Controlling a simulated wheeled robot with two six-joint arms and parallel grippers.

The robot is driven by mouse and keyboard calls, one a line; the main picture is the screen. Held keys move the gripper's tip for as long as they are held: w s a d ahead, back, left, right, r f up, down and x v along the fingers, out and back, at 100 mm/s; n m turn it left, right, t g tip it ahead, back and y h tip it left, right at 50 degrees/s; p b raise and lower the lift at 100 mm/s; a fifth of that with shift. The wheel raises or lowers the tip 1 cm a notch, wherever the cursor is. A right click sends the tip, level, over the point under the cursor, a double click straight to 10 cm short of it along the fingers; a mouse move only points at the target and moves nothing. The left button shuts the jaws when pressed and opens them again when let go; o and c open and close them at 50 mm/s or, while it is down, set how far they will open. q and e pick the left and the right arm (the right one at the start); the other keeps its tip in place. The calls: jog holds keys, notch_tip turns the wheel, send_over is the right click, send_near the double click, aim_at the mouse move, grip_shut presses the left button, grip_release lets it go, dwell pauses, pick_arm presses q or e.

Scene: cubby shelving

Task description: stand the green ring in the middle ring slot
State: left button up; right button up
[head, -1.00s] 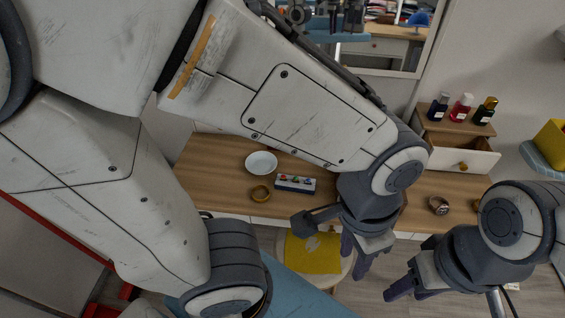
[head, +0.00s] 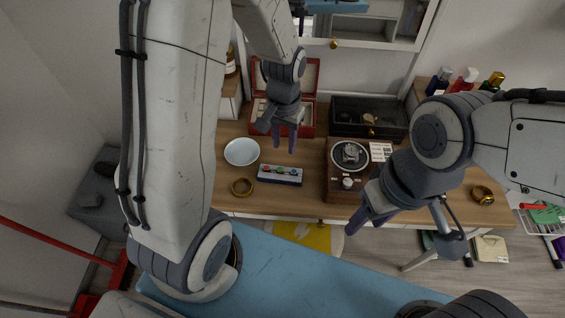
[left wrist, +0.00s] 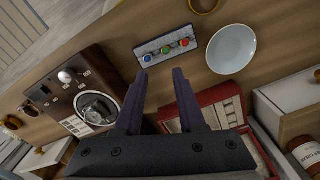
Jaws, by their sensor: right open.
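A small grey-white holder (head: 270,180) on the desk carries red, green and blue round pieces; the green one (left wrist: 165,50) sits between the other two in the left wrist view. They are too small to tell whether they are ring stones. A red box (head: 313,78) with its lid raised stands behind; its pale inside (left wrist: 218,108) shows partly in the left wrist view, and I cannot make out a ring slot. My left gripper (head: 284,138) is open and empty, in front of the box and above the desk. My right gripper (head: 361,222) is open near the desk's front edge.
A white dish (head: 242,151) and gold bangle (head: 242,187) lie left of the holder. A brown turntable-like device (head: 340,185) stands right of it, with a black case (head: 345,123) behind. A gold watch (head: 483,195) lies far right. Bottles (head: 465,79) stand at the back right.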

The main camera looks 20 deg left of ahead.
pick_arm(q)
send_over(280, 168)
notch_tip(280, 168, down, 5)
jog(key=shift+w+d+f, duration=0.1)
jog(key=shift+f, duration=3.05)
jog(key=shift+c, duration=0.3)
grip_shut()
